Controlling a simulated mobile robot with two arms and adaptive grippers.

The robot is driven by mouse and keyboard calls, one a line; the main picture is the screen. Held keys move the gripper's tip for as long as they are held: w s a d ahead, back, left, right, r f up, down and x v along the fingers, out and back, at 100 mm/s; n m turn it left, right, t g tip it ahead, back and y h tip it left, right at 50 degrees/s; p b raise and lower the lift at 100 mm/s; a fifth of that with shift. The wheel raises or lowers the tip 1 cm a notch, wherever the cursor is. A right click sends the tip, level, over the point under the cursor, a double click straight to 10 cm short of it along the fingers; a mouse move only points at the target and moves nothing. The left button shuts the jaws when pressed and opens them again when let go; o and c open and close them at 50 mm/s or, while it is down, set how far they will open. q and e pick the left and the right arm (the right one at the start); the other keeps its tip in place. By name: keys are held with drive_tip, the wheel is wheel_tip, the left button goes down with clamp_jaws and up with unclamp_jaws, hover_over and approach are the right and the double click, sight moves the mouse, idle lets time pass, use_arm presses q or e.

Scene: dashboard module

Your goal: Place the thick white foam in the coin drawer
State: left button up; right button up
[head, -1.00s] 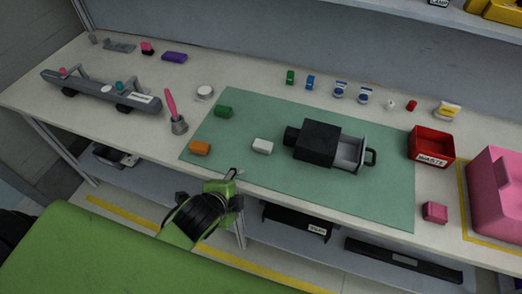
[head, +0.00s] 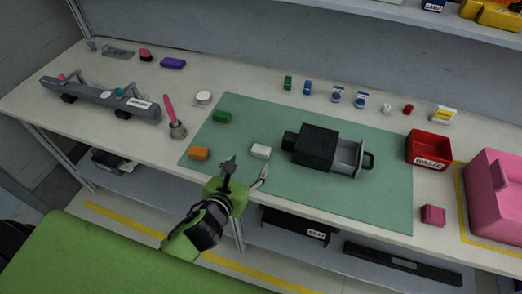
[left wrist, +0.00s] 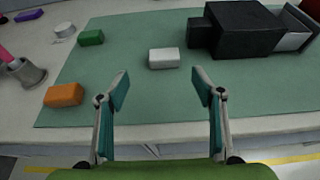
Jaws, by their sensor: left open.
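The thick white foam (head: 260,151) is a small white block lying on the green mat (head: 380,205), left of the black dashboard module (head: 316,146). The module's coin drawer (head: 347,157) is pulled out to the right, with a grey inside and a black handle. My left gripper (head: 246,173) is open and empty at the mat's front edge, just in front of the foam. In the left wrist view the foam (left wrist: 164,58) lies ahead, midway between the open fingertips (left wrist: 162,92) and beyond them. My right gripper is not in view.
An orange block (head: 199,153) and a green block (head: 222,117) lie on the mat's left part. A red waste bin (head: 429,150) and a pink block (head: 432,215) stand to the right. Several small items line the back. The mat's front middle is clear.

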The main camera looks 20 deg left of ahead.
sight(261, 149)
use_arm(q)
drive_tip(key=x, duration=0.5)
drive_tip(key=shift+w+d+f, duration=0.1)
drive_tip(key=shift+w, duration=0.2)
drive_tip(key=shift+w+d+p, duration=0.1)
drive_tip(key=shift+w+p, duration=0.2)
drive_tip(key=shift+w, duration=0.1)
drive_tip(key=x, duration=0.3)
drive_tip(key=shift+w+d+p, duration=0.25)
drive_tip(key=shift+d+p, duration=0.05)
drive_tip(key=shift+p, duration=0.05)
drive_tip(key=shift+w+f, duration=0.3)
drive_tip(key=shift+w, duration=0.2)
drive_tip(key=c, duration=0.8)
drive_tip(key=shift+c, duration=0.5)
